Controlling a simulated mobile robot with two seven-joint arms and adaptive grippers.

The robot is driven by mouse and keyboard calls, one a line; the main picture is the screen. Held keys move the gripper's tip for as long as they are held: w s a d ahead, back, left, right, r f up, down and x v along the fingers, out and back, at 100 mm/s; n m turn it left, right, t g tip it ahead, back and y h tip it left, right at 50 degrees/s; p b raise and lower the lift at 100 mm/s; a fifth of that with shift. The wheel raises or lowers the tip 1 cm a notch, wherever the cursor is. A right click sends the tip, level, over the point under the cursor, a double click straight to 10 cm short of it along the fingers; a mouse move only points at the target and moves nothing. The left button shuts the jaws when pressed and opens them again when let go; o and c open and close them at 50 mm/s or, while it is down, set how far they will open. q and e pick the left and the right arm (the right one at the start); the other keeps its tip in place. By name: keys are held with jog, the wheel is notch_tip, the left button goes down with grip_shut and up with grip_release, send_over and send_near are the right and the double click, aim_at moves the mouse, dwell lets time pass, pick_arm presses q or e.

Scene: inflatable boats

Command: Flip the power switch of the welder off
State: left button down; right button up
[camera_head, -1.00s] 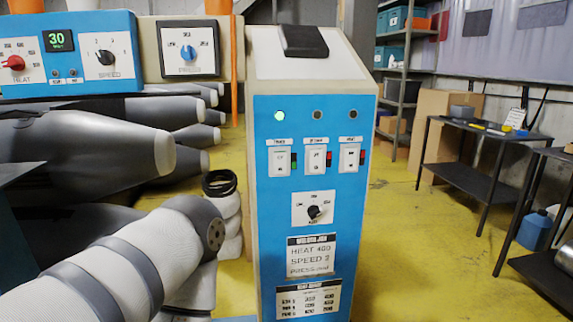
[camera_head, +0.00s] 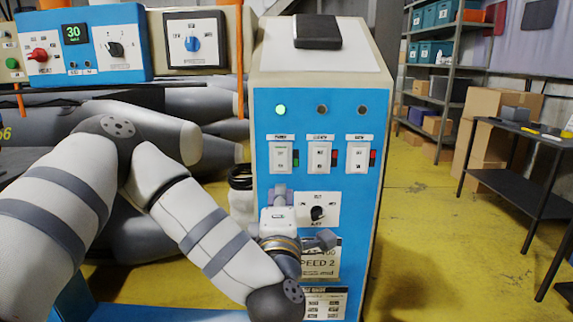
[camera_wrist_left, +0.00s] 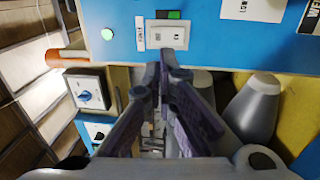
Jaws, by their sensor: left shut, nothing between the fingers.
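The welder is a tall cabinet with a blue front panel (camera_head: 345,125). Its power switch (camera_head: 281,157) is the leftmost of three white switches, with a lit green marker beside it and a lit green lamp (camera_head: 281,110) above. In the left wrist view the power switch (camera_wrist_left: 167,36) lies straight ahead of the fingertips. My left gripper (camera_head: 281,190) is just below the power switch in the head view. Its dark fingers (camera_wrist_left: 165,57) are shut and empty, close to the switch plate; I cannot tell whether they touch it. My right gripper is not in view.
A black rotary knob (camera_head: 317,213) sits on the panel beside my left gripper. Another blue control box (camera_head: 85,45) and a press dial (camera_head: 193,43) are at the left, above grey inflatable tubes. Open yellow floor (camera_head: 430,230) and a black table (camera_head: 515,180) are at the right.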

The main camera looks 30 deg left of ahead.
aim_at(283, 156)
pick_arm(q)
jog(key=x, duration=1.4)
jog(key=shift+b, duration=0.3)
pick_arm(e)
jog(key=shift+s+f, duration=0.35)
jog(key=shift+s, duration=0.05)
